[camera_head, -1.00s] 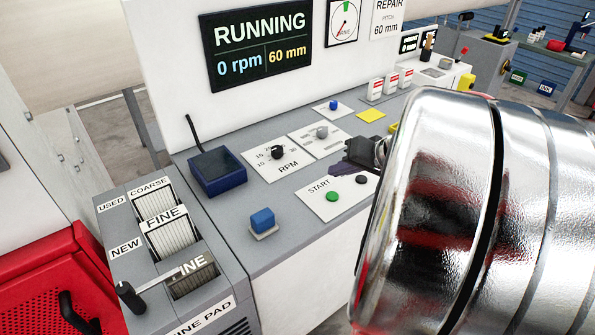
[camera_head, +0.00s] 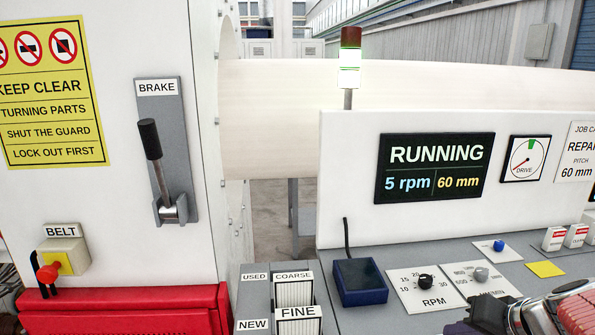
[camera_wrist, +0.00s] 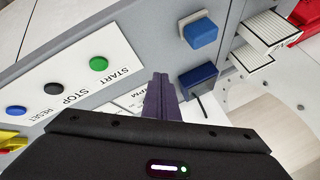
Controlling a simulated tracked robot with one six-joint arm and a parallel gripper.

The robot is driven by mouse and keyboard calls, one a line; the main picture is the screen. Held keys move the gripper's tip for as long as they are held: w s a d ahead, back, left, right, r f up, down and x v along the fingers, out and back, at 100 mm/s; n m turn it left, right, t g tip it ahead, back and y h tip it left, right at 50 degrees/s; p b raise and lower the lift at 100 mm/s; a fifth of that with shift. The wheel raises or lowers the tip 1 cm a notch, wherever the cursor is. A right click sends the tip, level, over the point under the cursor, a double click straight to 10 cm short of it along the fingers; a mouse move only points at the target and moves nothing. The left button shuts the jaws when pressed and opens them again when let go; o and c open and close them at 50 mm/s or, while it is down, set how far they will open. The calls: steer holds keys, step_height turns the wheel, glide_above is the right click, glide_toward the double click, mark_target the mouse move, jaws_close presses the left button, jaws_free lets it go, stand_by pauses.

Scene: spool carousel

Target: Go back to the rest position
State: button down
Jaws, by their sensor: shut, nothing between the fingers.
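My gripper (camera_wrist: 158,82) shows in the wrist view with its dark purple fingers together and empty. It is over the control desk, beside the START panel (camera_wrist: 122,82). The green START button (camera_wrist: 99,65), black STOP button (camera_wrist: 55,88) and blue RESET button (camera_wrist: 15,110) lie left of the fingers in that view. In the head view, part of my gripper and arm shows at the lower right edge. The display (camera_head: 434,168) reads RUNNING, 5 rpm and 60 mm.
The open blue box (camera_head: 360,282) stands on the desk near the RPM knob (camera_head: 425,281). A blue block (camera_wrist: 200,32) is close by in the wrist view. The brake lever (camera_head: 155,160), belt switch (camera_head: 62,258) and red guard (camera_head: 125,312) are at the left.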

steer(key=s+a+r+n+g+h, duration=0.1)
steer(key=s+a, duration=0.3)
steer(key=a, duration=0.5)
steer(key=s+a+r+n+h, duration=0.1)
steer(key=s+a+n, duration=0.3)
steer(key=a, duration=0.6)
steer(key=shift+s+n+g, duration=0.3)
steer(key=shift+s+g, duration=0.1)
steer(key=shift+s, duration=0.3)
